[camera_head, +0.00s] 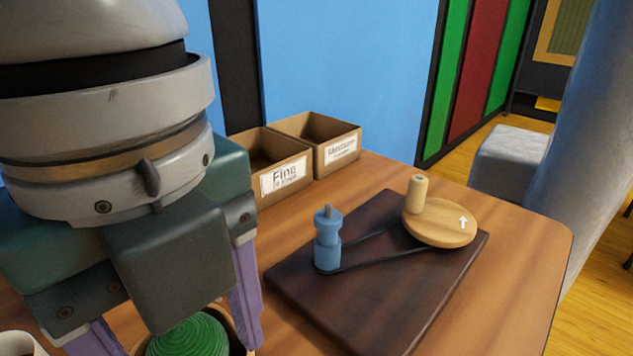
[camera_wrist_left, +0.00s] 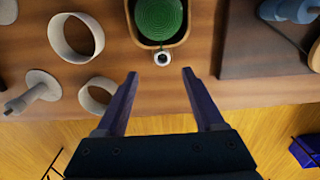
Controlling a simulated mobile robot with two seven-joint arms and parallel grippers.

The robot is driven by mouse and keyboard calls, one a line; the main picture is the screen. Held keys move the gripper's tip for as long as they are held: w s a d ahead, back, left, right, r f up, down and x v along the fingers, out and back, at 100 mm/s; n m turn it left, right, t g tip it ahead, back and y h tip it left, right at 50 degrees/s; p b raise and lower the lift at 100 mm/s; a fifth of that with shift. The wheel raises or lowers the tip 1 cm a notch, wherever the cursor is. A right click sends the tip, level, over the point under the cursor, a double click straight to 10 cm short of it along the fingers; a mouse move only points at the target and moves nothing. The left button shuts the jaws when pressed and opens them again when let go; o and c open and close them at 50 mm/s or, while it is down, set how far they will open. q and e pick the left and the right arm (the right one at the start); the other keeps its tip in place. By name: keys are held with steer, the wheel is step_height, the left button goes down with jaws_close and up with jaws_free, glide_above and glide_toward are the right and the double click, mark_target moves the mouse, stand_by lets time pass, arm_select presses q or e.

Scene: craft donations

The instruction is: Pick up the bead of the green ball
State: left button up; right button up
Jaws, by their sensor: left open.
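The green ball (camera_head: 195,335), which looks like ribbed yarn, sits in a light brown container at the bottom of the head view, partly behind my gripper. It also shows in the wrist view (camera_wrist_left: 158,18) at the top middle. The bead (camera_wrist_left: 162,58) is small and white with a dark hole, just outside the container's near rim, close to the table edge. The bead is hidden in the head view. My left gripper (camera_wrist_left: 159,73) is open, its purple fingers on either side of the bead, with nothing between them gripped. It also shows in the head view (camera_head: 182,347).
A dark board (camera_head: 375,290) holds a blue post (camera_head: 327,240) and a wooden disc (camera_head: 440,222) with a peg, joined by a dark cord. Two labelled cardboard boxes (camera_head: 285,178) stand behind. In the wrist view, pale rings (camera_wrist_left: 76,38) and a grey spindle (camera_wrist_left: 35,92) lie left.

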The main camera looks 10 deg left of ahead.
arm_select(q)
steer(key=f, duration=0.3)
steer(key=f+b, duration=0.1)
steer(key=f, duration=0.2)
steer(key=f+b, duration=0.1)
steer(key=f, duration=0.1)
steer(key=shift+d+f, duration=0.25)
steer(key=shift+f, duration=0.15)
jaws_close()
